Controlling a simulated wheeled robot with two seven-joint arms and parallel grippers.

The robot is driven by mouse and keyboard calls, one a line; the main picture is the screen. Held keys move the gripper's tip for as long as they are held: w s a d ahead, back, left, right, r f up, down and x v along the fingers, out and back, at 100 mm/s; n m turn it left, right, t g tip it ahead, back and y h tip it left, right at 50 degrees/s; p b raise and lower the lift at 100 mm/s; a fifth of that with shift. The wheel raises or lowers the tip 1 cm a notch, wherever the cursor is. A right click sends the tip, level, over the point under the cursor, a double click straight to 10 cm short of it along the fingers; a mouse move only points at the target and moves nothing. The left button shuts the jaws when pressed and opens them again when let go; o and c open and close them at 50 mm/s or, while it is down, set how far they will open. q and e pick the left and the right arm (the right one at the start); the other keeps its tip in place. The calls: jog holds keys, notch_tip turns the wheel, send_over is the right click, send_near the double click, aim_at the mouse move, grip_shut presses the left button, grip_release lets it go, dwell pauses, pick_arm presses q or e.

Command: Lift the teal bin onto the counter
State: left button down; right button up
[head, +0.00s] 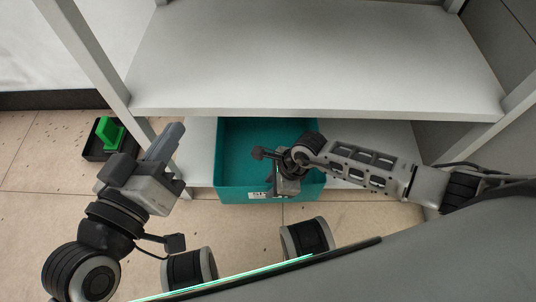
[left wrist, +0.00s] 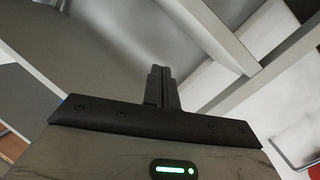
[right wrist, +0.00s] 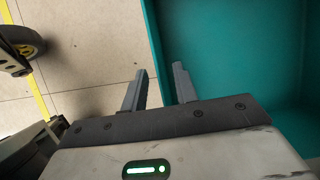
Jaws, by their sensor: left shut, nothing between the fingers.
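The teal bin (head: 240,194) sits low on the bottom shelf, its front sticking out past the upper level, with a white label on its front wall. It looks empty where I see inside. My right gripper (head: 284,188) is at the bin's front wall; in the right wrist view its fingers (right wrist: 160,88) are apart, one on each side of the bin's wall (right wrist: 158,60). I cannot tell if they touch it. My left gripper (head: 176,140) is shut and empty, left of the bin and apart from it. A counter is not clearly identifiable.
A wide white upper shelf (head: 310,60) lies above and behind the bin, bare. A white post (head: 95,60) stands at the left. A green object (head: 109,133) in a dark tray lies on the tiled floor at left. A grey wall closes off the right.

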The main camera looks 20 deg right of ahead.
jog(key=b+x, duration=0.1)
jog(key=x, duration=0.2)
jog(key=shift+r, duration=0.15)
grip_shut()
dwell(1.2)
